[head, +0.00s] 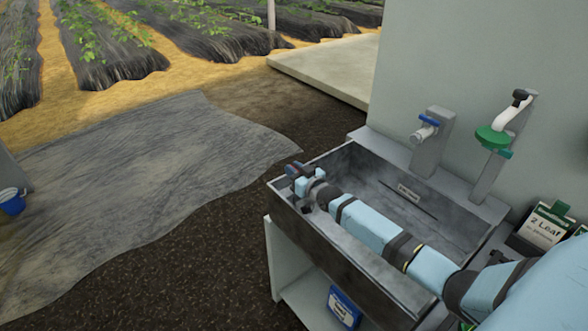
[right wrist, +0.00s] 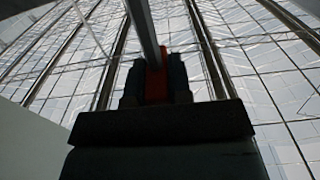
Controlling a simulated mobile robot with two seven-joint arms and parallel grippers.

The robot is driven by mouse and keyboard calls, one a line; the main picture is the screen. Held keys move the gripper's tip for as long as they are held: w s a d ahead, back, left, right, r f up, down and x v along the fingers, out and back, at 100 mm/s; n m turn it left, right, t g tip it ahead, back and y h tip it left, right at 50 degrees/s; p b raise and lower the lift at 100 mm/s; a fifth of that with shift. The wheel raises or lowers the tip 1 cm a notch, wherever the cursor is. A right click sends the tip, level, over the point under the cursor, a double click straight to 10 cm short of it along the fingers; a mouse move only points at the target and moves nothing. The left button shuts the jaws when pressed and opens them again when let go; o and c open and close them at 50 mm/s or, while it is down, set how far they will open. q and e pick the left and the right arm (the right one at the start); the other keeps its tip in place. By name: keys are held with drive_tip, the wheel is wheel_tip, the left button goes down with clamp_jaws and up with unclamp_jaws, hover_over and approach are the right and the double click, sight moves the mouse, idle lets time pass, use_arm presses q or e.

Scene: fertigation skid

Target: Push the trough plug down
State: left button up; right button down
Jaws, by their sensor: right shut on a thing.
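The grey metal trough (head: 330,252) stands at lower right in the head view, with a small label (head: 409,193) on its back inner wall. My right arm reaches across it from the right. My right gripper (head: 297,174) is at the trough's far left end, near the rim. In the right wrist view the gripper (right wrist: 155,88) is shut on a red-orange thing (right wrist: 156,82), with a grey bar running up past it. I cannot tell whether this thing is the trough plug; no plug shows clearly. My left gripper is out of view.
A blue-handled tap (head: 427,130) and a post with a green valve (head: 492,138) stand behind the trough. A "2 Leaf" card (head: 547,227) is at right. A blue box (head: 343,307) sits below the trough. Open ground lies left.

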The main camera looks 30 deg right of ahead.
drive_tip(key=c, duration=1)
unclamp_jaws()
drive_tip(key=shift+c, duration=0.2)
drive_tip(key=s+d, duration=0.1)
drive_tip(key=s, duration=1.2)
drive_tip(key=shift+s, duration=0.4)
